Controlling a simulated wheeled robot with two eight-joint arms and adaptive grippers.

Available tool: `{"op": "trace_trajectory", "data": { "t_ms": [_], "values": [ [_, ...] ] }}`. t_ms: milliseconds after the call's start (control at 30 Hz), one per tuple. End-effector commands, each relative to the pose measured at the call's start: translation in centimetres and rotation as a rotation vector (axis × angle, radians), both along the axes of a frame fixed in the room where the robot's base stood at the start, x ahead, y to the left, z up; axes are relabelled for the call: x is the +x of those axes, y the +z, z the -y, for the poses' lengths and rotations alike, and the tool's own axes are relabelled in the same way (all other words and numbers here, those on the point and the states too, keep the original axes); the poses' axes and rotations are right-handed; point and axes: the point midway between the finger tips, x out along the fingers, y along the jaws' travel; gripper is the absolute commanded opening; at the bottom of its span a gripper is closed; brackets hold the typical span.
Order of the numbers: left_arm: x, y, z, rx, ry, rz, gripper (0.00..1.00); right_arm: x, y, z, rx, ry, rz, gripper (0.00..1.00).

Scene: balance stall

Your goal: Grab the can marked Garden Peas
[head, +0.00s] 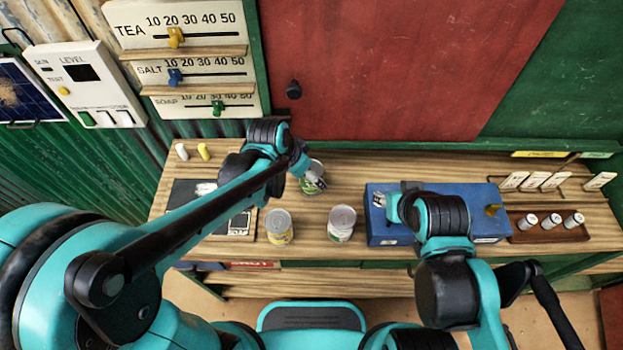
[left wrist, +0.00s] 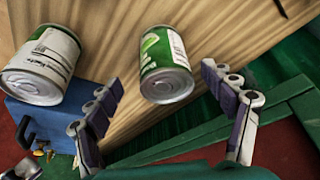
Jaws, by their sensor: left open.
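A can with a green label (left wrist: 165,62) lies between the spread fingers of my left gripper (left wrist: 160,85) in the left wrist view. In the head view this green can (head: 307,187) stands at the back of the counter, partly hidden by my left gripper (head: 318,182), which is open beside it. A can with a white and green label (head: 341,226) stands in front; a can of that look also shows in the left wrist view (left wrist: 42,62). A can with a yellow label (head: 278,229) stands left of it. The label names are not readable. My right gripper (head: 388,206) is over the blue box, its fingers unclear.
The blue box (head: 378,236) sits on the wooden counter, right of the cans. Right of it is a brown tray (head: 515,229) with small cylinders and a rack of cards (head: 541,181). A dark panel (head: 185,193) lies at left, partly under my left arm.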

Motion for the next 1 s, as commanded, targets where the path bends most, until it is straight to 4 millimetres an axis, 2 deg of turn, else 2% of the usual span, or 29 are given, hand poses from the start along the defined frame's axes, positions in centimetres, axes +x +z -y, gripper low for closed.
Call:
{"op": "trace_trajectory", "data": {
  "t_ms": [400, 667, 700, 933, 967, 1000],
  "values": [
    [2.1, -4.6, 1.2, 0.001, 0.000, 0.001, 0.82, 0.0, -2.6, 0.0, 0.000, 0.000, 0.000, 0.40],
    [2.2, -4.8, 1.3, 0.000, 0.001, 0.000, 0.82, 0.0, -2.6, 0.0, 0.000, 0.000, 0.000, 0.40],
    [2.2, -4.8, 1.3, 0.000, 0.001, 0.000, 0.79, 0.0, -2.6, 0.0, 0.000, 0.000, 0.000, 0.40],
    [2.2, -4.8, 1.3, 0.000, 0.001, 0.000, 0.19, 0.0, -2.6, 0.0, 0.000, 0.000, 0.000, 0.40],
    [2.2, -4.8, 1.3, 0.000, 0.001, 0.000, 0.12, 0.0, -2.6, 0.0, 0.000, 0.000, 0.000, 0.40],
    [2.2, -4.8, 1.3, 0.000, 0.001, 0.000, 0.12, 0.0, -2.6, 0.0, 0.000, 0.000, 0.000, 0.40]
  ]
}}
